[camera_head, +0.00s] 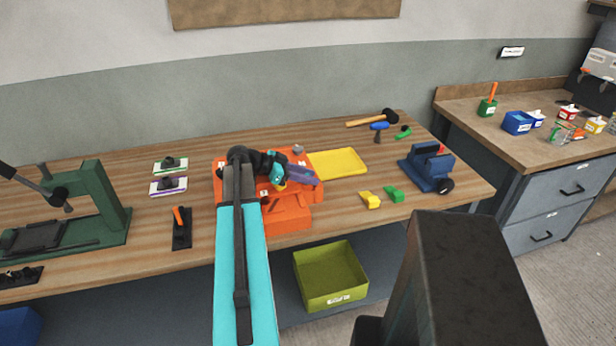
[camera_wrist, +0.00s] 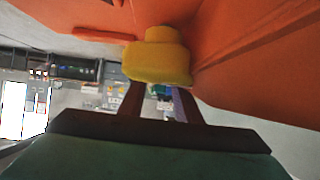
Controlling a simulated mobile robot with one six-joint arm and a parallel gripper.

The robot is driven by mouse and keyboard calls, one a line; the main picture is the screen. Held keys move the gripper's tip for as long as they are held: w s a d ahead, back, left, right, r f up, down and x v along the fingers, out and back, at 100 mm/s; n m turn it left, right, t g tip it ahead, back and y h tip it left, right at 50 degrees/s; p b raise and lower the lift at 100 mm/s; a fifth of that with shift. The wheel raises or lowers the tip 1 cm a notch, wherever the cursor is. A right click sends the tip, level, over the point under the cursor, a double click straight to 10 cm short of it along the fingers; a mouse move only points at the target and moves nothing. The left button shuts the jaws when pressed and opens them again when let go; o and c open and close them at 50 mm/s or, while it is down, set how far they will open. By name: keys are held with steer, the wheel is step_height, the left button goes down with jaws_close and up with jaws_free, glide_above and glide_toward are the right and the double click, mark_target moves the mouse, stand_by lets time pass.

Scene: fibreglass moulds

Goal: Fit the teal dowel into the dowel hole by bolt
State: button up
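The orange mould (camera_head: 290,217) sits on the bench near the middle of the head view. It also fills the top of the wrist view (camera_wrist: 245,45). My gripper (camera_head: 280,184) is over the mould, its fingertips hard to make out in the head view. In the wrist view its two dark fingers (camera_wrist: 157,88) have a gap between them and reach to a yellow knob-like piece (camera_wrist: 157,62) at the mould's surface. That piece hides the fingertips, so I cannot tell whether they grip anything. I cannot make out the teal dowel, the dowel hole or the bolt.
A yellow tray (camera_head: 338,163) lies behind and right of the mould. Yellow (camera_head: 370,200) and green (camera_head: 394,194) blocks and a blue vise (camera_head: 430,168) stand to the right. A green press (camera_head: 95,205) stands at left. An olive bin (camera_head: 330,276) is below the bench's front edge.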

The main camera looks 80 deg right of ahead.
steer(key=shift+r, duration=0.1)
steer(key=b+v, duration=0.3)
steer(key=v, duration=0.9)
steer(key=shift+s, duration=0.1)
stand_by(0.6)
